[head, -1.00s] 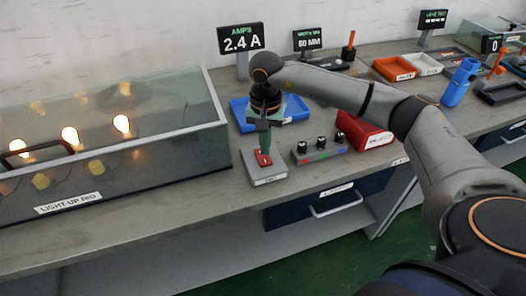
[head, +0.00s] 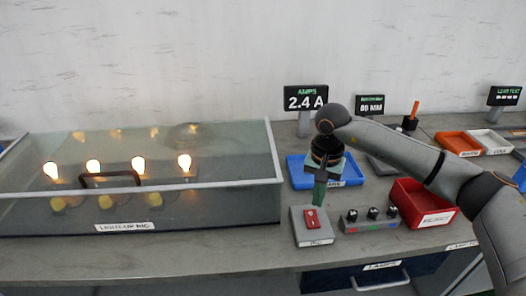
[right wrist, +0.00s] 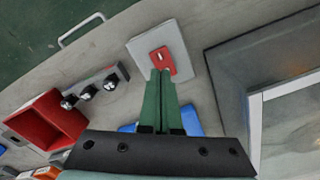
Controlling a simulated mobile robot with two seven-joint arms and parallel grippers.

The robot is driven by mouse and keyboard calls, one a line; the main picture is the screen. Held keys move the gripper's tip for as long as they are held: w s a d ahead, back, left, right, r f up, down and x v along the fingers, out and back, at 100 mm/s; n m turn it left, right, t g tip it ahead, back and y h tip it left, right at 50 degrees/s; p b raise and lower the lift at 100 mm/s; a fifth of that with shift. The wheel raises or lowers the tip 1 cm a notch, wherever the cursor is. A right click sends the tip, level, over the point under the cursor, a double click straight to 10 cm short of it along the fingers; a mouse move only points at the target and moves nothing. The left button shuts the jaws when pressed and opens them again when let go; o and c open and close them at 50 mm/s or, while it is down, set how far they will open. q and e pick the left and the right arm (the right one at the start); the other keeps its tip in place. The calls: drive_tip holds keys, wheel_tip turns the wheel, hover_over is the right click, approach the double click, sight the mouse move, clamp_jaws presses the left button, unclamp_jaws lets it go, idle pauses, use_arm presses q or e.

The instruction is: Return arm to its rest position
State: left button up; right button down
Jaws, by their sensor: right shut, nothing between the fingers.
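My right gripper (head: 317,203) is shut and empty, its green fingers pointing down just above and behind the red rocker switch (head: 312,219) on a grey box (head: 313,238). In the right wrist view the shut fingers (right wrist: 161,74) reach toward the same red switch (right wrist: 162,60); I cannot tell whether they touch it. My right arm (head: 395,152) stretches in from the right over the bench. My left gripper is not in view.
A glass tank (head: 240,212) labelled "LIGHT-UP RIG" with several lit bulbs stands left. A blue tray (head: 295,170) lies behind my gripper. A block with black knobs (head: 369,222) and a red bin (head: 408,203) are to the right. The display (head: 305,98) reads 2.4 A.

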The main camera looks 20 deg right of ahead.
drive_tip(key=s+a+m+y, duration=0.3)
drive_tip(key=a+y, duration=0.7)
drive_tip(key=a, duration=1.3)
drive_tip(key=s+a+r+m+t+y, duration=0.2)
drive_tip(key=a+r+m+y, duration=0.3)
drive_tip(key=a+r, duration=0.2)
wheel_tip(320, 180, up, 8)
drive_tip(key=w+d+m+t+y, duration=0.1)
drive_tip(key=w+m+t+y, duration=0.2)
drive_tip(key=m+t, duration=0.8)
drive_tip(key=w+d+f+m+t+h, duration=0.3)
drive_tip(key=d+m+t+h, duration=0.55)
drive_tip(key=m, duration=1.35)
drive_tip(key=s+d+f+m+g+h, duration=0.2)
drive_tip(key=d+f+m+g+h, duration=0.3)
drive_tip(key=d+f+m+h, duration=0.35)
drive_tip(key=s+d+f+m+g, duration=0.2)
drive_tip(key=s+f+m+g, duration=0.4)
drive_tip(key=s+f, duration=0.4)
drive_tip(key=s+d+f+m+g, duration=0.2)
drive_tip(key=s+f+m+g, duration=0.45)
drive_tip(key=s, duration=0.65)
drive_tip(key=w+a+f+t+y+p, duration=0.1)
drive_tip(key=w+a+f+t+p, duration=0.2)
drive_tip(key=f, duration=0.5)
drive_tip(key=shift+w+a+n+t+p, duration=0.35)
drive_tip(key=shift+w+a+t, duration=0.3)
drive_tip(key=shift+a+t, duration=0.35)
